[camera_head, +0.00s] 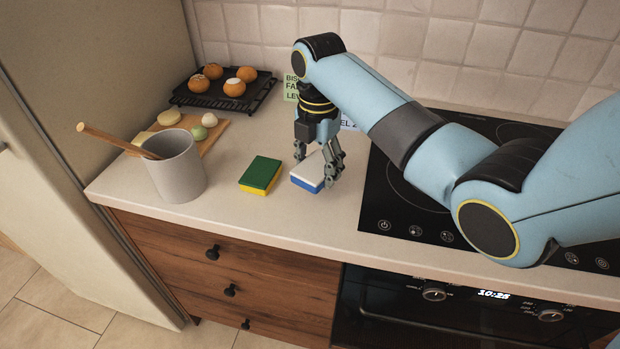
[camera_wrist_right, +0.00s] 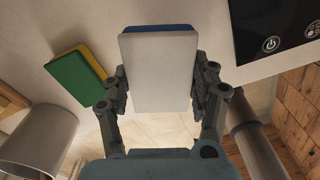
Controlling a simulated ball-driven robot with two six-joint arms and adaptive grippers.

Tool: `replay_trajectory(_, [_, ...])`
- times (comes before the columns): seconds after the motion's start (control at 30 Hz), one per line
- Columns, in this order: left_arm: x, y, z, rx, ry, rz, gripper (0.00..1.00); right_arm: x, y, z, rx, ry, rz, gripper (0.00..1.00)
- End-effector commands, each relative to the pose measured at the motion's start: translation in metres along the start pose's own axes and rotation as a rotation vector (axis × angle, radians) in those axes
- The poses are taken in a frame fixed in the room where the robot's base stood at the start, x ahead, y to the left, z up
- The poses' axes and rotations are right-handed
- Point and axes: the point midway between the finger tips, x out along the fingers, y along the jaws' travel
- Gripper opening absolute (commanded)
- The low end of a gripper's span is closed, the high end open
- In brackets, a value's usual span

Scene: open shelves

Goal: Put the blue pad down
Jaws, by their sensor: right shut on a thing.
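The blue pad (camera_head: 308,173) has a white top and a blue lower layer. It is at the counter's front part, between the green-and-yellow sponge and the black cooktop. My right gripper (camera_head: 318,174) points down with its fingers on either side of the pad and is shut on it. In the right wrist view the pad (camera_wrist_right: 163,75) fills the space between the fingers, white face toward the camera, with a blue edge at the top. Whether its underside touches the counter cannot be told. My left gripper is not in view.
A green-and-yellow sponge (camera_head: 261,175) lies left of the pad. A grey crock (camera_head: 176,172) with a wooden spoon stands further left. A board (camera_head: 203,137) with round items and a black rack (camera_head: 215,98) with buns are behind. The cooktop (camera_head: 385,205) is right.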

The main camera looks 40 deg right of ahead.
Motion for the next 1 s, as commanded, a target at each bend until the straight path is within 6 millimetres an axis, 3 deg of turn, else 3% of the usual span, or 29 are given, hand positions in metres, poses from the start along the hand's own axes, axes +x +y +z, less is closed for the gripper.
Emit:
replay_trajectory(0.13, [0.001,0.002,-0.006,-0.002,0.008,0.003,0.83,0.009,0.015,-0.002,0.0,0.0,0.0,0.34])
replay_trajectory(0.43, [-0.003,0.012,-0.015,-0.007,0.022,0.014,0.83,0.046,0.015,-0.002,0.001,0.0,-0.002,0.34])
replay_trajectory(0.83, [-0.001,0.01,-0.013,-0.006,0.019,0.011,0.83,0.053,0.015,-0.002,0.0,-0.001,0.0,0.34])
replay_trajectory(0.87, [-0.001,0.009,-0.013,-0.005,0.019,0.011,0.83,0.054,0.015,-0.002,0.0,-0.001,0.0,0.61])
replay_trajectory(1.0, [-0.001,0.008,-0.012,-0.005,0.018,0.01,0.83,0.053,0.015,-0.002,0.0,-0.001,0.0,0.8])
